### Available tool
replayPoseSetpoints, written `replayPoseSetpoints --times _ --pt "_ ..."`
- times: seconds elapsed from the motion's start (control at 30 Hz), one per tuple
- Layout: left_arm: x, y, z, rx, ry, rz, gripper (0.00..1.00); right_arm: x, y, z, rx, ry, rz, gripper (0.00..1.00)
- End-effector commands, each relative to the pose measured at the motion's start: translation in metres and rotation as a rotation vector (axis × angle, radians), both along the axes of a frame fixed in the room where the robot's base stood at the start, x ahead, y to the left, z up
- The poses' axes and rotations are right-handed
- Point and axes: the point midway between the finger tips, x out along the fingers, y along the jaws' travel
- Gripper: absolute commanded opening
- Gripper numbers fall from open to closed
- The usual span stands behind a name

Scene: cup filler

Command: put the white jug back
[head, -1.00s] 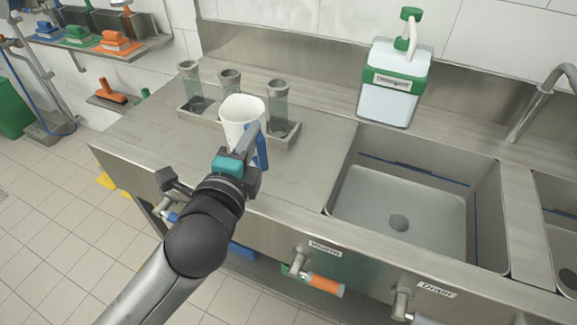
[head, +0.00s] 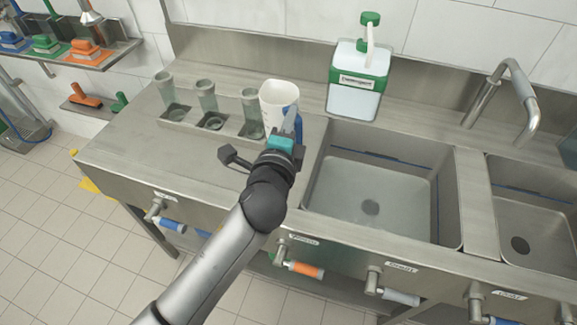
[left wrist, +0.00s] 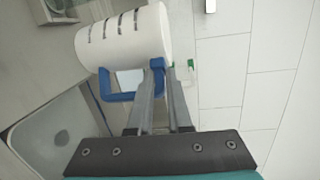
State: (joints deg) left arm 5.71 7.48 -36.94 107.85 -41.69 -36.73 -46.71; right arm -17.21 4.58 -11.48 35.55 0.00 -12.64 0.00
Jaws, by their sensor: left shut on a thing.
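The white jug (head: 279,98) with a blue handle is upright in the head view, at the counter's back, right of the glass cups. It also shows in the left wrist view (left wrist: 135,38), with dark marks on its side and its blue handle (left wrist: 112,96) at the fingers. My left gripper (head: 291,124) is shut on the jug's handle; the fingers also show in the left wrist view (left wrist: 160,80). Whether the jug touches the counter I cannot tell. My right gripper is not in view.
Several glass cups (head: 207,97) stand in a metal holder left of the jug. A detergent dispenser (head: 356,85) stands behind the sink (head: 372,190). A faucet (head: 510,90) is at the right. The counter's left part (head: 135,150) is bare.

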Motion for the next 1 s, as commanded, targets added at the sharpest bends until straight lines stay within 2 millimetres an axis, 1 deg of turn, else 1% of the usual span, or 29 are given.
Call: replayPoseSetpoints --times 0.03,0.1,0.2,0.3,0.53,0.7,0.8,1.0 --pt "0.0 0.0 -0.02 0.0 0.004 0.002 0.0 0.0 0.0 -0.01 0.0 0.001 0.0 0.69" --pt "0.0 0.0 -0.039 -0.001 0.003 0.001 0.0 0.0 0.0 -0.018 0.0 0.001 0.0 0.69" --pt "0.0 0.0 -0.064 -0.001 0.002 0.001 0.0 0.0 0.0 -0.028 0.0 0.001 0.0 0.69" --pt "0.0 0.0 -0.081 -0.002 0.0 0.001 0.0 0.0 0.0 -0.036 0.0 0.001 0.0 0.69" --pt "0.0 0.001 -0.097 -0.002 -0.001 0.002 0.0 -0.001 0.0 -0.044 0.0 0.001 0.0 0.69" --pt "0.0 0.0 -0.123 -0.003 0.0 0.002 0.0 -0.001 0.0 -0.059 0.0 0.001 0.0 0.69" --pt "0.0 0.0 -0.132 -0.002 -0.002 0.001 0.0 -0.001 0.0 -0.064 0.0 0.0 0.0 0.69" --pt "0.0 0.001 -0.134 -0.002 -0.002 0.001 0.0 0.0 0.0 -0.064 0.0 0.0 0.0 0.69"
